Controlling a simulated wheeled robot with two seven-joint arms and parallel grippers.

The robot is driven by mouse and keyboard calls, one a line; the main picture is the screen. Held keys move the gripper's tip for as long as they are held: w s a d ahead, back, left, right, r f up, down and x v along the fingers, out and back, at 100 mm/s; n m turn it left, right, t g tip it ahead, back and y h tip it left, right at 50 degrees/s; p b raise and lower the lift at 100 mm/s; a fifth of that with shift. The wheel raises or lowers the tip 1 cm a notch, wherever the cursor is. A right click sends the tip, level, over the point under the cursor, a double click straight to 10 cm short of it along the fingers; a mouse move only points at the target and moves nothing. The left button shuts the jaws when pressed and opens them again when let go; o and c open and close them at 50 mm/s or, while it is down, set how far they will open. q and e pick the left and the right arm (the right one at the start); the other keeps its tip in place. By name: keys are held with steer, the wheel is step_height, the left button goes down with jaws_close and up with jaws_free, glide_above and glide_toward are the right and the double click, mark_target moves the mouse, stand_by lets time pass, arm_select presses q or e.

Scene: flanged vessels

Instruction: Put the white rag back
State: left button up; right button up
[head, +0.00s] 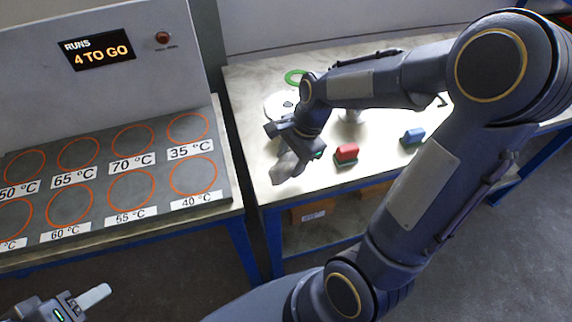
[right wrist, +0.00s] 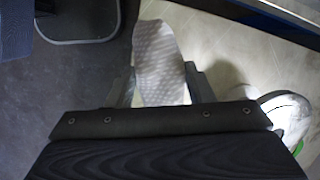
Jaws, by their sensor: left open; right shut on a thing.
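The white rag (right wrist: 160,62) is pale with a faint dotted pattern. In the right wrist view it sits between the two fingers of my right gripper (right wrist: 160,85), which is shut on it. In the head view the rag (head: 286,167) hangs as a greyish shape below my right gripper (head: 288,142), over the left front edge of the pale table (head: 240,82).
A red block (head: 346,152) and a blue block (head: 413,135) stand on the table on green bases. A green ring (head: 294,77) and a white round part (head: 275,104) lie behind my right gripper. Left stands a panel with orange circles marked by temperatures and a display (head: 97,48) reading "4 TO GO".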

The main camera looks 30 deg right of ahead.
mark_target(286, 159)
steer(key=w+f, duration=0.1)
steer(key=f, duration=0.1)
steer(key=w+f, duration=0.1)
steer(key=shift+w+d+f, duration=0.15)
steer(key=shift+w+d, duration=0.1)
steer(key=shift+w, duration=0.1)
steer(key=shift+f, duration=1.55)
steer(key=shift+f, duration=0.1)
steer(key=o, duration=0.9)
steer(key=shift+o, duration=0.2)
